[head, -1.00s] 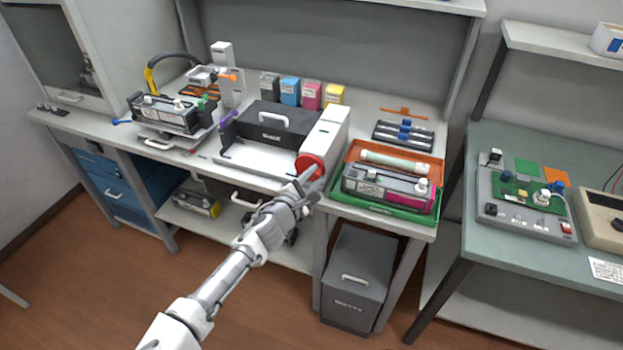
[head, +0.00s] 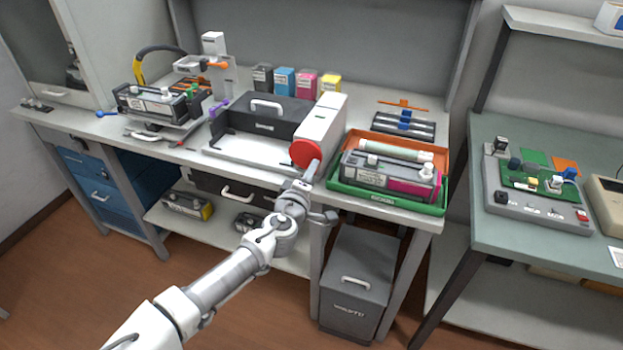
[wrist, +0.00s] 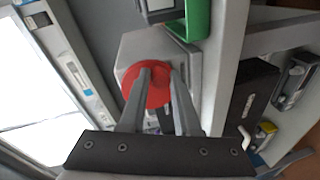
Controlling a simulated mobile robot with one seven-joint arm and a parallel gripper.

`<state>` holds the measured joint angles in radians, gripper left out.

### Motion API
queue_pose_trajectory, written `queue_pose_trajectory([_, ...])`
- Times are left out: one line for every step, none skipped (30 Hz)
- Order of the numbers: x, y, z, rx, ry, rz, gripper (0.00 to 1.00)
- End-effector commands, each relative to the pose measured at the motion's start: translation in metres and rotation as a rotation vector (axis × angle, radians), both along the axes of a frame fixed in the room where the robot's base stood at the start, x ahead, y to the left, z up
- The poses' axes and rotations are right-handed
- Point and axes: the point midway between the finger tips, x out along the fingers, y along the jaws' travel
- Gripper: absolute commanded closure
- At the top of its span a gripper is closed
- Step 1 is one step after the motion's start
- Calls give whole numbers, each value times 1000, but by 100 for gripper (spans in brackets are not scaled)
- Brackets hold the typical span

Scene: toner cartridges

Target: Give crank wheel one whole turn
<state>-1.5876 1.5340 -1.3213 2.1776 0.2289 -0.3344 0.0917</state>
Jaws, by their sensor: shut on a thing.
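The red crank wheel (head: 304,153) is on the front of the white block at the right end of the grey-and-black machine (head: 262,122). In the wrist view the red wheel (wrist: 150,88) faces me, with a grey handle knob in front of it. My gripper (head: 311,172) reaches up to the wheel's lower right. In the wrist view its two fingers (wrist: 160,85) are in front of the wheel and shut on the crank handle. The handle is mostly hidden between the fingers.
Right of the wheel, a green tray (head: 388,199) and an orange tray hold a toner cartridge (head: 390,177) and a pale tube. A dark bin (head: 358,282) stands under the bench. A second cartridge (head: 160,104) is on a stand at the left. The floor before the bench is clear.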

Motion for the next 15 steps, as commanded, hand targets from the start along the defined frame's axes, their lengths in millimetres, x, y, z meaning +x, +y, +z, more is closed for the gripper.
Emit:
queue_pose_trajectory([0,0,-4,37,-14,-1,100])
queue_pose_trajectory([1,1,-5,56,-20,1,100])
queue_pose_trajectory([1,1,-5,79,-30,0,100])
queue_pose_trajectory([1,1,-6,95,-35,0,100])
queue_pose_trajectory([1,2,-6,110,-40,-1,100])
queue_pose_trajectory([1,2,-6,129,-48,0,100])
queue_pose_trajectory([1,2,-6,142,-52,1,100])
queue_pose_trajectory([1,2,-6,153,-57,1,100])
queue_pose_trajectory([1,3,-6,168,-62,1,100])
queue_pose_trajectory([1,3,-7,177,-66,1,100])
queue_pose_trajectory([1,3,-6,187,-69,1,100])
queue_pose_trajectory([2,3,-7,196,-73,1,100])
queue_pose_trajectory([2,3,-6,203,-75,0,100])
queue_pose_trajectory([2,3,-6,208,-76,1,100])
queue_pose_trajectory([2,4,-6,214,-79,1,100])
